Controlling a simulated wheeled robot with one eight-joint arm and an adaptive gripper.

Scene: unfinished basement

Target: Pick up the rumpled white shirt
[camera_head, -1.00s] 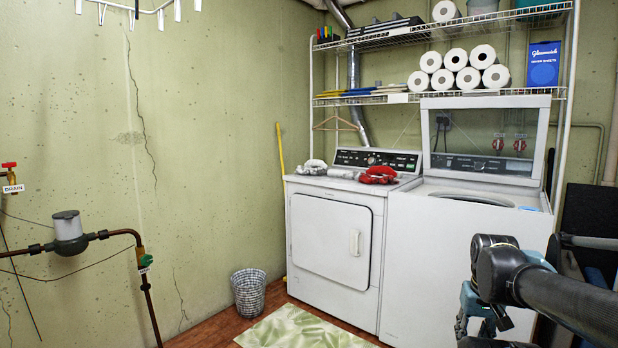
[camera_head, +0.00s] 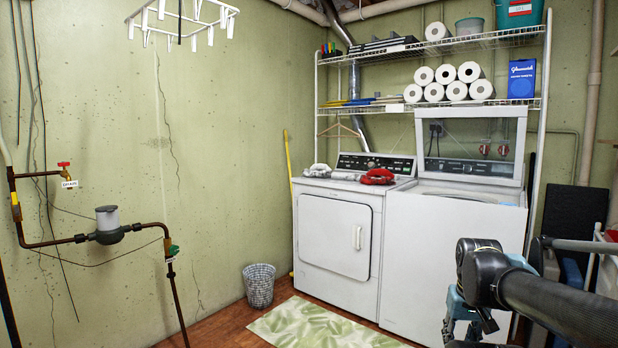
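A small rumpled whitish cloth (camera_head: 317,170) lies on the back left of the white dryer's top (camera_head: 400,185); it may be the shirt, but it is too small to be sure. A pale grey-white piece (camera_head: 343,176) lies beside it, and a red cloth (camera_head: 378,177) lies to the right. My gripper (camera_head: 462,328) is at the lower right, in front of the washer and well apart from the cloths. Its fingertips are not clear, so I cannot tell whether it is open or shut.
The washer (camera_head: 440,255) stands right of the dryer with its lid up. A wire basket (camera_head: 259,286) and a green leaf-patterned rug (camera_head: 310,325) are on the floor. Pipes (camera_head: 150,228) run along the left wall. A wire shelf (camera_head: 480,42) holds paper rolls above.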

